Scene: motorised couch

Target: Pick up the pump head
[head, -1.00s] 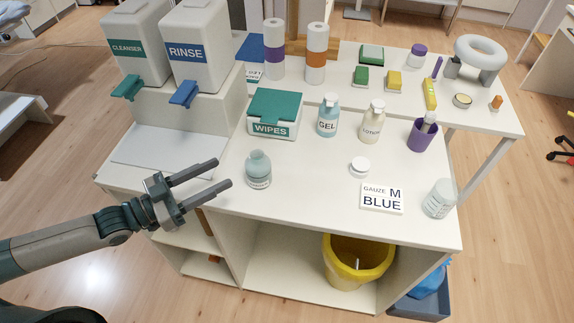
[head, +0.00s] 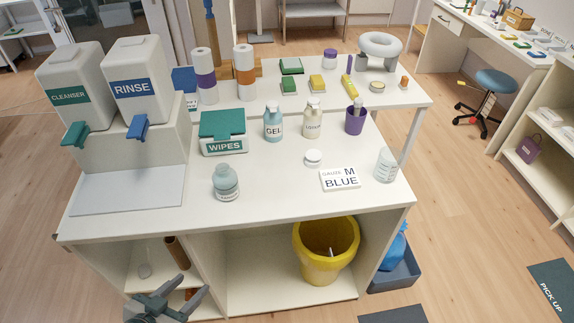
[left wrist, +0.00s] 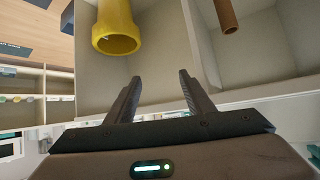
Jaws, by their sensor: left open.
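No loose part is clearly recognisable as the pump head. A small white round piece (head: 313,158) lies on the counter between the lotion bottle (head: 313,122) and the gauze box (head: 340,178); I cannot tell whether it is a lid or a pump head. The gel bottle (head: 273,124) stands upright beside the lotion bottle. My left gripper (head: 195,286) is open and empty, low in front of the cart, below the counter top. Its open fingers also show in the left wrist view (left wrist: 160,92).
A yellow bin (head: 325,270) stands in the lower compartment and shows in the left wrist view (left wrist: 115,38). A brown tube (head: 177,252) is in the left compartment. Cleanser (head: 70,90) and rinse (head: 138,85) dispensers stand at the left. Bare counter lies right of the teal bottle.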

